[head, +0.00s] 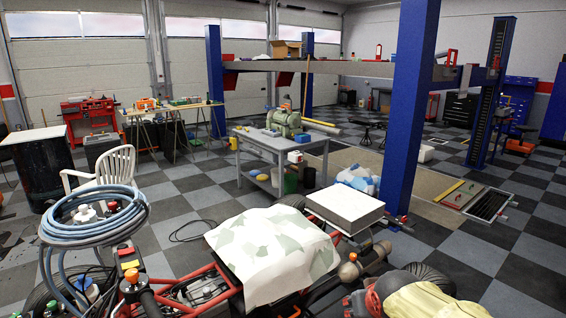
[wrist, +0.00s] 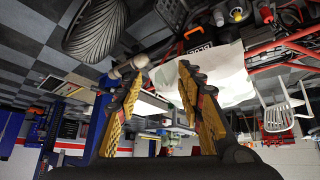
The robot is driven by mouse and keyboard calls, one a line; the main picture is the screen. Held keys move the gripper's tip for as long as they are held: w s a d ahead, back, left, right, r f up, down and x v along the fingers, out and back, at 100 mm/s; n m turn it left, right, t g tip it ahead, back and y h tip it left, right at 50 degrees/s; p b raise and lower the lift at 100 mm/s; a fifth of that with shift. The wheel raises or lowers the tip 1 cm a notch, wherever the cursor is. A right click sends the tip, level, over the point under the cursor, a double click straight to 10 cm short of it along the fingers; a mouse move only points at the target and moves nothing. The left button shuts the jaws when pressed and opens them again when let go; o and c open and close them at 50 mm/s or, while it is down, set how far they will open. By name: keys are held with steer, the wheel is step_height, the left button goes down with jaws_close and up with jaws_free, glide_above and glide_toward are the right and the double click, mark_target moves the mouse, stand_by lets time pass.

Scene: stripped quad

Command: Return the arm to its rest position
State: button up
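My gripper (wrist: 160,72) shows in the wrist view with its two yellow and black fingers spread apart. The gap between them is empty, and nothing is held. The wrist picture is upside down, with the floor at the top. Beyond the fingers are the stripped quad's red frame (wrist: 285,42) and a pale sheet (wrist: 228,78), with no clear contact with the fingers. In the head view I cannot make out my gripper. The quad's red frame (head: 205,303) and the patterned pale sheet (head: 272,245) lie in the foreground.
A blue hose coil (head: 95,215) stands at left near a white chair (head: 105,172). A grey workbench (head: 290,143) and a blue lift post (head: 407,100) stand behind the quad. A white box (head: 345,207) lies beside the sheet. Checkered floor (head: 455,250) is open at right.

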steer(key=s+r+g, duration=0.1)
steer(key=s+r, duration=0.1)
steer(key=s, duration=0.9)
steer(key=s+r+g+p, duration=0.1)
steer(key=s+r, duration=0.1)
steer(key=s, duration=0.9)
steer(key=shift+s+r+m+y, duration=0.2)
steer(key=shift+r+m+y, duration=0.05)
steer(key=shift+m+y, duration=0.05)
steer(key=shift+c, duration=0.9)
